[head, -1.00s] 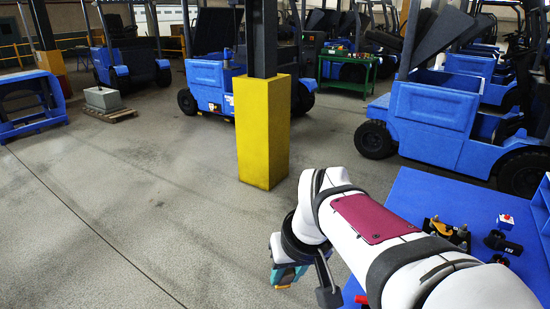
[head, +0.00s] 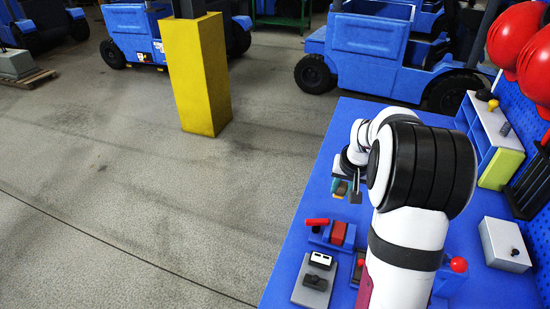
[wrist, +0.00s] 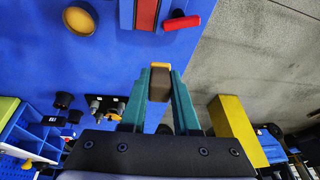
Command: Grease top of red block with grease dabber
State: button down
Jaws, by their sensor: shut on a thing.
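The red block (head: 338,233) sits in a blue fixture with a red handle (head: 317,221) beside it, on the blue table. In the wrist view the red block (wrist: 146,14) is at the top edge, partly cut off, beyond my fingertips. My gripper (head: 343,189) is above the table, behind the fixture in the head view. In the wrist view its teal fingers (wrist: 160,88) are shut on a small brown piece with a yellow-orange end (wrist: 159,82), seemingly the grease dabber. It is apart from the block.
A round tin with yellow contents (wrist: 79,20) is on the table in the wrist view. A grey plate with black and white parts (head: 315,281) lies in front of the fixture. A grey box (head: 505,244) and a shelf unit (head: 492,135) stand right. A yellow post (head: 196,75) is beyond the table.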

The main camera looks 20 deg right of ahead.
jog(key=shift+m, duration=0.5)
jog(key=shift+s+d+f, duration=0.2)
jog(key=shift+d+f, duration=0.4)
jog(key=shift+f, duration=1)
jog(key=shift+s+d+f, duration=0.15)
jog(key=shift+d+f, duration=0.45)
jog(key=shift+f, duration=0.95)
jog(key=shift+s+d+f, duration=0.2)
jog(key=shift+d+f, duration=0.4)
jog(key=shift+f, duration=1)
jog(key=shift+s+a+r, duration=0.3)
jog(key=shift+s+a, duration=0.65)
jog(key=shift+s, duration=0.05)
jog(key=shift+s+a+r, duration=0.25)
jog(key=shift+s+a, duration=0.65)
jog(key=shift+s, duration=0.05)
jog(key=shift+w+d+f, duration=0.1)
jog(key=shift+w+d, duration=1.75)
jog(key=shift+w, duration=0.1)
notch_tip(320, 180, up, 7)
jog(key=shift+f, duration=0.15)
